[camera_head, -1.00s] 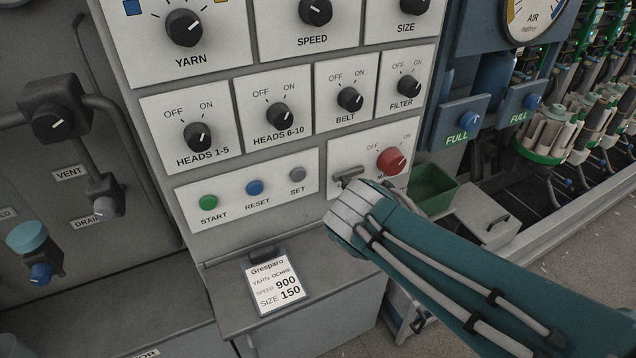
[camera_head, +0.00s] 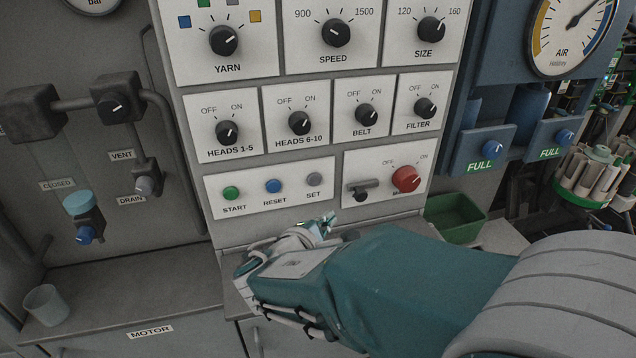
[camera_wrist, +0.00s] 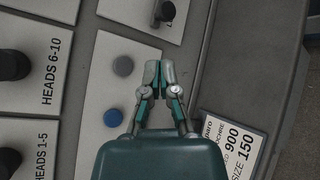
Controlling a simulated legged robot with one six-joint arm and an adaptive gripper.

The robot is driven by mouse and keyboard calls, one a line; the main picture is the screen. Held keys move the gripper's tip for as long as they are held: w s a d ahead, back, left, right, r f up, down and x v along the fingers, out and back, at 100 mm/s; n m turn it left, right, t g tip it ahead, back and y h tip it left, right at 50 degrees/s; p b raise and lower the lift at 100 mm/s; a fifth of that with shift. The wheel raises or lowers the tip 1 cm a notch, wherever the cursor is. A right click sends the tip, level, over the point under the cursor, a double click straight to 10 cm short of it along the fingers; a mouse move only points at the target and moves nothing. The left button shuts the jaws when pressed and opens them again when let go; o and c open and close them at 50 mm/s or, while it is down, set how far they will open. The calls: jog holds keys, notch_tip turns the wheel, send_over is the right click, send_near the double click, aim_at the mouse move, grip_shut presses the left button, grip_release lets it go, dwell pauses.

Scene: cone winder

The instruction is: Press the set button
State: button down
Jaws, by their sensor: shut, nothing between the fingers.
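The set button (camera_head: 313,179) is a small grey round button at the right end of a white panel, beside the blue reset button (camera_head: 273,185) and the green start button (camera_head: 231,193). My gripper (camera_head: 329,224) is below the set button in the head view, its fingers small and partly hidden by my wrist. In the wrist view the shut, empty fingertips (camera_wrist: 160,70) lie just right of the grey set button (camera_wrist: 123,66), apart from it in the picture. The blue reset button (camera_wrist: 113,117) is lower there. I cannot tell how far the tips stand off the panel.
A red knob (camera_head: 405,179) and a grey lever handle (camera_head: 362,186) share the panel to the right. Black knobs for heads, belt and filter sit above. A spec card (camera_wrist: 232,145) lies near the gripper in the wrist view. A green bin (camera_head: 455,218) stands to the right.

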aim_at(314, 180)
jog(key=w, duration=0.2)
jog(key=w+a, duration=0.1)
jog(key=w, duration=0.2)
jog(key=w+a, duration=0.1)
jog(key=w, duration=0.2)
jog(key=shift+w+a, duration=0.1)
jog(key=shift+w+d, duration=0.15)
jog(key=shift+d, duration=0.05)
jog(key=shift+a, duration=0.25)
dwell(0.3)
jog(key=shift+d, duration=0.15)
dwell(0.7)
jog(key=shift+w+r, duration=0.1)
jog(key=shift+w, duration=0.25)
